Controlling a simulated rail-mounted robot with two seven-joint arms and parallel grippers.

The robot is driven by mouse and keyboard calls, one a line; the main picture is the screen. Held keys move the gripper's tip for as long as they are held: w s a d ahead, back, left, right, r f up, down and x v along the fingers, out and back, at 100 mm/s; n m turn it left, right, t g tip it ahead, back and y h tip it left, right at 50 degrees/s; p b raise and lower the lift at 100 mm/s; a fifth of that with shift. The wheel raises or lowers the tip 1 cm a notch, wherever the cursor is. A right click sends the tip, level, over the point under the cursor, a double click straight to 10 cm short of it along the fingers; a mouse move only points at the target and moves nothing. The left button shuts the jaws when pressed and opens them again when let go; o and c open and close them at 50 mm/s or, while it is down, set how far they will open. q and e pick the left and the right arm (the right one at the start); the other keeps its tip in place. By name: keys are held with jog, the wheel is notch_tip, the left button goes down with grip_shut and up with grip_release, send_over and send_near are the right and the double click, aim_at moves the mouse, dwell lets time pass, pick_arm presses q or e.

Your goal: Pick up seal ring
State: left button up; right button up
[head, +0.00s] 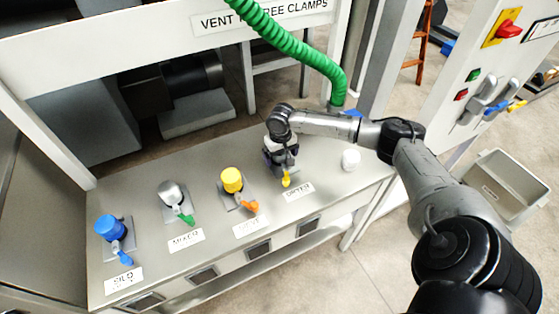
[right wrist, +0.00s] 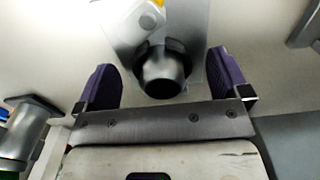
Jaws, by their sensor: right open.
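My right gripper (head: 284,162) is over the rightmost labelled station on the grey bench, pointing down. In the right wrist view its two purple finger pads (right wrist: 163,82) are apart, on either side of a dark grey round stub (right wrist: 163,78) on a square plate (right wrist: 122,32). A black collar (right wrist: 180,50) sits around the stub; I cannot tell whether it is the seal ring. The fingers look clear of the stub. A small white round piece (head: 351,159) stands on the bench right of my gripper; what it is cannot be told. My left gripper is not in view.
The bench (head: 140,190) also bears a yellow-capped stub (head: 232,180), a grey one (head: 171,192) and a blue one (head: 109,227), with coloured handles. A green hose (head: 290,42) hangs behind. A grey bin (head: 507,186) stands on the floor at right.

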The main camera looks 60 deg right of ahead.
jog(key=shift+f, duration=0.5)
jog(key=shift+c, duration=0.3)
jog(key=c, duration=0.9)
jog(key=shift+r, duration=0.2)
jog(key=shift+c, duration=0.2)
